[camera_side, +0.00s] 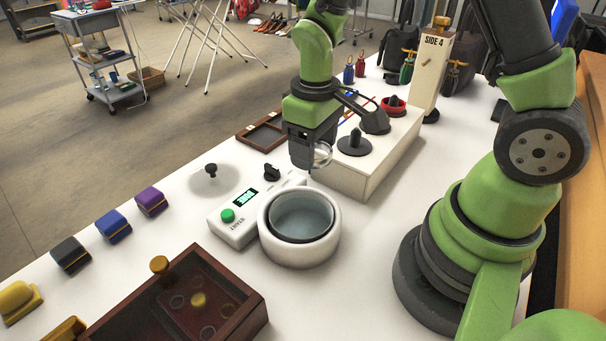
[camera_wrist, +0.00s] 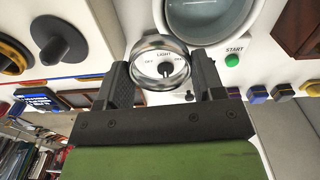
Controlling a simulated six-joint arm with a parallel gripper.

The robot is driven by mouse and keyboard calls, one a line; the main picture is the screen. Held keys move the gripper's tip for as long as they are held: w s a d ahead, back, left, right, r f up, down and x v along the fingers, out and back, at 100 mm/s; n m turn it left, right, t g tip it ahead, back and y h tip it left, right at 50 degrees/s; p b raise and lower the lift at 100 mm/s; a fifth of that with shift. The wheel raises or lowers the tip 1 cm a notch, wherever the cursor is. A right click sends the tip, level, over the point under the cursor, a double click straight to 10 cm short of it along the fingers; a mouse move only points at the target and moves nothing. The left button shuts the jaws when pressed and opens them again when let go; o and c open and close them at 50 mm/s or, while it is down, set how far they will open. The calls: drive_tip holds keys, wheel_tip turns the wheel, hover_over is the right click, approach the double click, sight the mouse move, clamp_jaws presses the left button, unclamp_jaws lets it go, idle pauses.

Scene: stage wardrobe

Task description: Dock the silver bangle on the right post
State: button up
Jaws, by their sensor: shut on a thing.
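The silver bangle (camera_side: 325,160) is held in my gripper (camera_side: 306,160), raised above the table and left of the white post box (camera_side: 345,182). In the wrist view the bangle (camera_wrist: 139,54) sits between the two dark fingers of my gripper (camera_wrist: 161,70), its open ring facing the camera. The near black post (camera_side: 354,141) on the box is bare, with a wide round base; it also shows in the wrist view (camera_wrist: 62,42). A farther post (camera_side: 393,103) carries a red ring. The bangle is apart from the posts. A dark part of my wrist hides the box's middle.
A white bowl-like holder (camera_side: 275,247) and a START-button box (camera_side: 228,230) stand just in front of my gripper. A dark wooden case (camera_side: 240,318) lies nearer. A tall SIDE 4 block (camera_side: 430,70) stands behind the post box. Coloured small boxes line the left edge.

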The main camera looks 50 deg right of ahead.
sight(354, 144)
drive_tip(key=d+r+m, duration=0.1)
drive_tip(key=d+m, duration=0.1)
drive_tip(key=d, duration=0.2)
drive_tip(key=d+m, duration=0.2)
drive_tip(key=d, duration=0.2)
drive_tip(key=d+r+m, duration=0.1)
drive_tip(key=d, duration=0.4)
drive_tip(key=shift+s+r+m, duration=0.3)
drive_tip(key=shift+s+m, duration=0.05)
drive_tip(key=shift+m, duration=0.05)
drive_tip(key=shift+d+f, duration=0.15)
drive_tip(key=shift+f, duration=2.7)
drive_tip(key=shift+f, duration=0.6)
drive_tip(key=o, duration=0.6)
drive_tip(key=shift+o, duration=0.2)
drive_tip(key=shift+r, duration=5.55)
